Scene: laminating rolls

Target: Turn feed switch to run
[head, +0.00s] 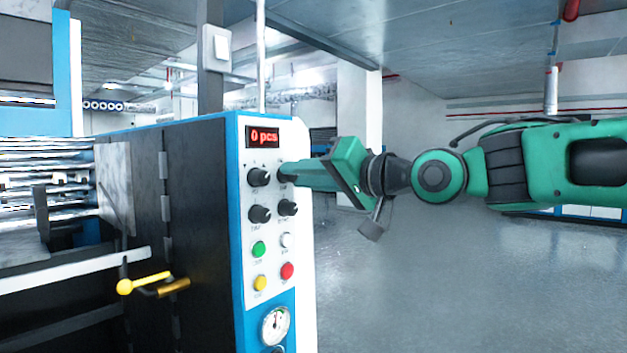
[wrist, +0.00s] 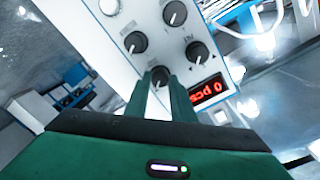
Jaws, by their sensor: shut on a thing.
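The white control panel (head: 274,249) carries black rotary knobs below a red "0 pcs" display. My gripper (head: 286,173) comes in from the right and is shut on the upper right knob (wrist: 160,74), just below the display. In the head view my fingers cover most of this knob. In the wrist view the knob shows between my two green fingertips (wrist: 166,84). The knob labels are too small to read, so I cannot tell from them which is the feed switch or where it points.
Close by are the upper left knob (head: 258,177), lower left knob (head: 260,214) and lower right knob (head: 288,207). Below are a green button (head: 258,249), a red button (head: 287,270) and a gauge (head: 275,326). Open floor (head: 430,290) lies to the right.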

